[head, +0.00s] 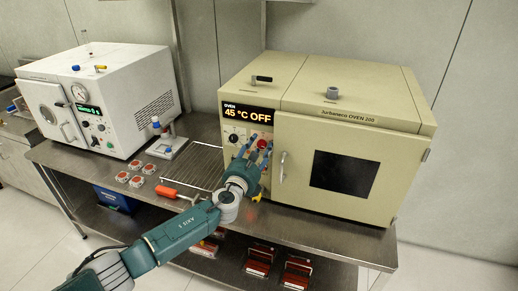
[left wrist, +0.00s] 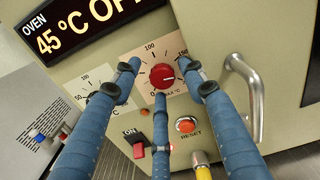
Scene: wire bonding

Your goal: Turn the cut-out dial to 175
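The beige oven (head: 350,115) has a control panel whose display (head: 248,113) reads 45 °C OFF. My left gripper (head: 254,148) is in front of the panel. In the left wrist view its three blue fingers (left wrist: 160,76) are spread around the red dial, with visible gaps between the tips and the knob. My right gripper is in neither view.
Another dial scale (left wrist: 88,85) is partly hidden by a finger. A red ON switch (left wrist: 138,145) and a RESET button (left wrist: 186,125) sit below. The oven's door handle (left wrist: 248,95) stands out close on the right. A white oven (head: 100,95) stands at left.

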